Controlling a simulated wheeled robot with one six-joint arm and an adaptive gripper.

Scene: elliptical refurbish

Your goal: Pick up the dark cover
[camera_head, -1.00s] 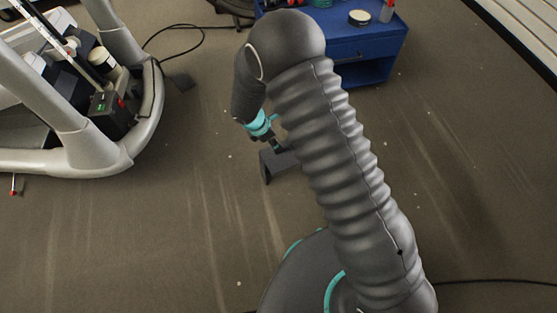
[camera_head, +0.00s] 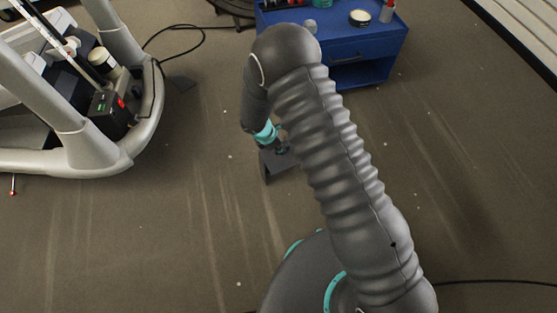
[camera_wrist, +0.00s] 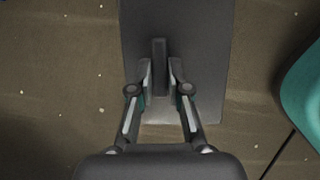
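The dark cover (camera_head: 270,168) rests on the floor in the head view, left of my arm and partly hidden by it. In the wrist view it is a dark flat plate (camera_wrist: 205,60) with a narrow upright ridge in its middle. My gripper (camera_wrist: 160,70) is over the cover, with one finger on each side of the ridge. The fingers are apart, and thin gaps seem to show beside the ridge. In the head view my gripper (camera_head: 279,143) is small and partly hidden behind my arm.
A grey elliptical machine (camera_head: 100,150) with exposed parts stands at the left. A blue cart (camera_head: 365,50) with small items on top stands at the back. A black cable (camera_head: 175,32) lies on the floor at the back left. The floor around the cover is clear.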

